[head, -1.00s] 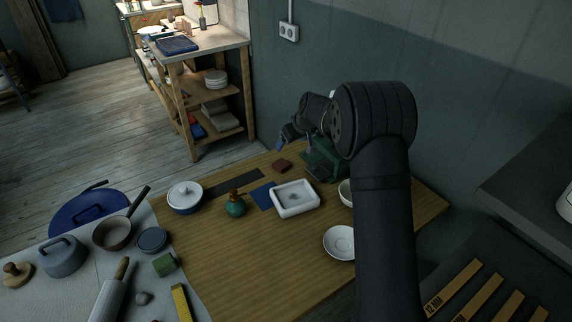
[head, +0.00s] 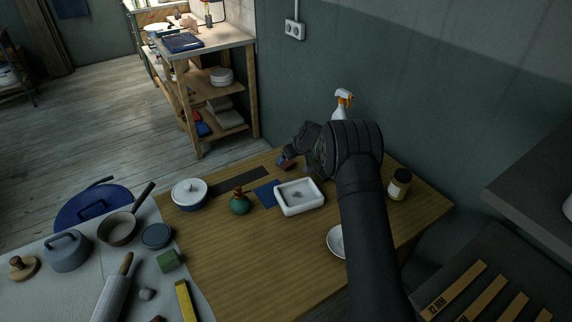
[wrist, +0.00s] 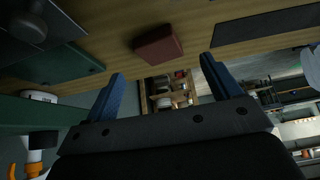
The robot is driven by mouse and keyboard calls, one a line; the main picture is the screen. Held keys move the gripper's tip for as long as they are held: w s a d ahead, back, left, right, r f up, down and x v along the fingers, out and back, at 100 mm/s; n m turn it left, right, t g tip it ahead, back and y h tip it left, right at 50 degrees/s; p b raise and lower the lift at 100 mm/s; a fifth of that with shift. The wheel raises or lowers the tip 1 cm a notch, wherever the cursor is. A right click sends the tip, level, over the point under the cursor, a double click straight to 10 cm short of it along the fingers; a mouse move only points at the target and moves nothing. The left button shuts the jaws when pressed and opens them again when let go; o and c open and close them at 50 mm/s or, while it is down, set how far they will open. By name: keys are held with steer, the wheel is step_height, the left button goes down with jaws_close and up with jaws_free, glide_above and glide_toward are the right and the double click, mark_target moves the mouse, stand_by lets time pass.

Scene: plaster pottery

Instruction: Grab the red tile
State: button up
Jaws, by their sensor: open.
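The red tile (wrist: 158,44) is a small, dull red block. In the wrist view it lies on the wooden table (wrist: 110,22), just beyond the fingertips and between the lines of the two blue fingers. My gripper (wrist: 162,66) is open with nothing between its fingers. In the head view my gripper (head: 290,157) is low over the back of the table, right at the tile's place. There the tile is small, dark and partly covered by the gripper, so contact cannot be told.
A white square dish (head: 299,197), a blue square (head: 266,194) and a dark strip (head: 240,180) lie in front of the gripper. A spray bottle (head: 342,105) and a jar (head: 399,185) stand right.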

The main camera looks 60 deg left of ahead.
mark_target(288, 163)
steer(key=shift+x, duration=2.75)
steer(key=shift+d, duration=0.1)
steer(key=shift+c, duration=0.4)
steer(key=c, duration=1)
